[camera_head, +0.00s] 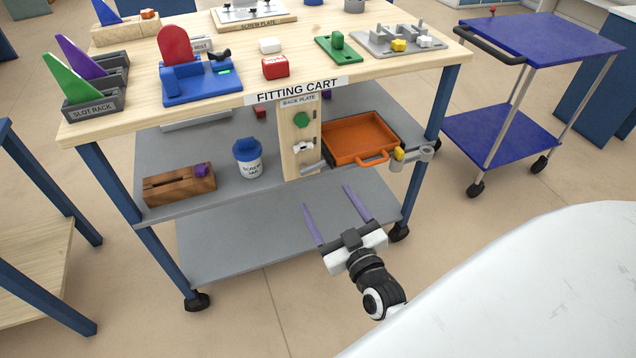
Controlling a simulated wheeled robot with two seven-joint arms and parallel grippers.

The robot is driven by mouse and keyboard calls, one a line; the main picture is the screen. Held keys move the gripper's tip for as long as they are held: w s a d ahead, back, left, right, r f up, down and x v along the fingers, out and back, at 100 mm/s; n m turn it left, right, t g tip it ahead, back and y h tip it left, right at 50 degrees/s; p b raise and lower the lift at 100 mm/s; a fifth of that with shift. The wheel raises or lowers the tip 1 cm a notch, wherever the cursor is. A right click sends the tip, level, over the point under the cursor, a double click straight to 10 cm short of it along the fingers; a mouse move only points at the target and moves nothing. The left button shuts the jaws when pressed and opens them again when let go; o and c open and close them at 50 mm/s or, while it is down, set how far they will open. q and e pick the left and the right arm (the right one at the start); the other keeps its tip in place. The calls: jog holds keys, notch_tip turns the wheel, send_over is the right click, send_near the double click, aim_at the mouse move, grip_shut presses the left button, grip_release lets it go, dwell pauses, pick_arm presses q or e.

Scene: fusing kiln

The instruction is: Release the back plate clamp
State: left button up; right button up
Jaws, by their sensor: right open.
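The back plate (287,140) is an upright wooden board labelled BACK PLATE, under the front edge of the fitting cart's top. It carries a green hexagonal piece (301,120). Below that is a small white and dark fitting (303,147), which looks like the clamp; its exact state is too small to tell. A grey bar (311,168) crosses the board's lower part. My right gripper (326,197) has long purple fingers spread wide with nothing between them. It is in front of the cart, below and apart from the board. My left gripper is out of view.
An orange tray (366,138) with a handle is right of the board. A grey bracket with a yellow piece (399,154) juts from the cart's right side. A blue-lidded jar (248,158) and a wooden box (178,187) stand left. The lower shelf (260,235) is bare.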

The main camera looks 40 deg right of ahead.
aim_at(314, 170)
pick_arm(q)
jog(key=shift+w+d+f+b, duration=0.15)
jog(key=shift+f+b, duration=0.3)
jog(key=shift+b, duration=0.5)
pick_arm(e)
jog(key=shift+h, duration=0.3)
jog(key=x, duration=1)
jog(key=shift+w+d+r, duration=0.15)
jog(key=shift+w+d, duration=0.05)
jog(key=shift+d, duration=0.15)
jog(key=c, duration=1)
jog(key=shift+m+p, duration=0.35)
jog(key=shift+m, duration=0.55)
jog(key=shift+c, duration=0.2)
jog(key=shift+f+m, duration=0.25)
jog(key=shift+m, duration=0.35)
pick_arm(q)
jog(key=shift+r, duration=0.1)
pick_arm(e)
jog(key=o, duration=1)
jog(key=shift+o, duration=0.2)
